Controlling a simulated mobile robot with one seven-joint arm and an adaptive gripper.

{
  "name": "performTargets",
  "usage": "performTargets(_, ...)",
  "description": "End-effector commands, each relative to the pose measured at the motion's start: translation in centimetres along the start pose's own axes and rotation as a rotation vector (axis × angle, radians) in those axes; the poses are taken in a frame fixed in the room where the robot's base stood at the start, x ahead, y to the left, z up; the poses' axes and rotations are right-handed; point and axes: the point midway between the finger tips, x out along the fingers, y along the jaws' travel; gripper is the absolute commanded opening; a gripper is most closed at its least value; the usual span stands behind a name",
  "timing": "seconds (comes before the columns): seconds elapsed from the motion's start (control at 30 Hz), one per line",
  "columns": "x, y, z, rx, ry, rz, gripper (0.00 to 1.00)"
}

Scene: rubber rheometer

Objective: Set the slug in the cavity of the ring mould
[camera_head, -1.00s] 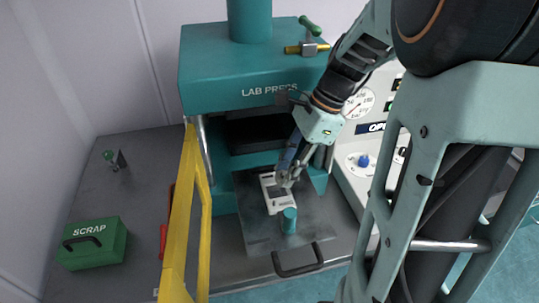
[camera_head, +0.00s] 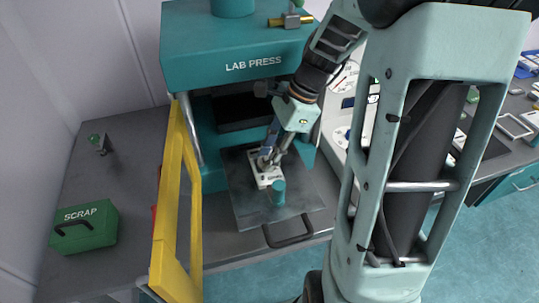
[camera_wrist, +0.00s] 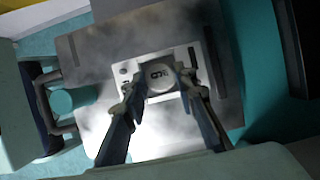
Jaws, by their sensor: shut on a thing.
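The ring mould (camera_head: 268,181) is a pale plate lying on the grey metal slide plate in front of the press; it also shows in the wrist view (camera_wrist: 203,64). My gripper (camera_head: 266,160) is right over it, pointing down. In the wrist view my gripper (camera_wrist: 160,82) has its two fingers on either side of a round grey slug with dark marks (camera_wrist: 160,74) and is shut on it. The slug is over the middle of the mould. I cannot tell whether it touches the cavity floor. The fingers hide the cavity in the head view.
A teal cylinder (camera_head: 278,191) stands on the slide plate (camera_head: 243,205) just in front of the mould. The press (camera_head: 235,55) overhangs behind. A yellow guard frame (camera_head: 176,220) stands at the left. A green scrap box (camera_head: 84,228) is further left.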

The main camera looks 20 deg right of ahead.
Motion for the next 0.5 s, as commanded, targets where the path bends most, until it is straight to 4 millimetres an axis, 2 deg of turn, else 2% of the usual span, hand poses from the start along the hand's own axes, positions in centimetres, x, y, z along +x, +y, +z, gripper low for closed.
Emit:
performTargets(0.03,1.53,0.84,-0.77,0.005,0.006,0.024,0.09)
performTargets(0.2,1.77,0.82,-0.9,0.004,0.006,0.023,0.09)
performTargets(0.23,1.78,0.82,-0.91,0.004,0.006,0.023,0.27)
performTargets(0.3,1.8,0.83,-0.92,0.005,0.006,0.023,0.35)
performTargets(0.4,1.81,0.84,-0.94,0.005,0.006,0.023,0.43)
performTargets(0.5,1.76,0.83,-1.0,0.007,0.007,0.023,0.43)
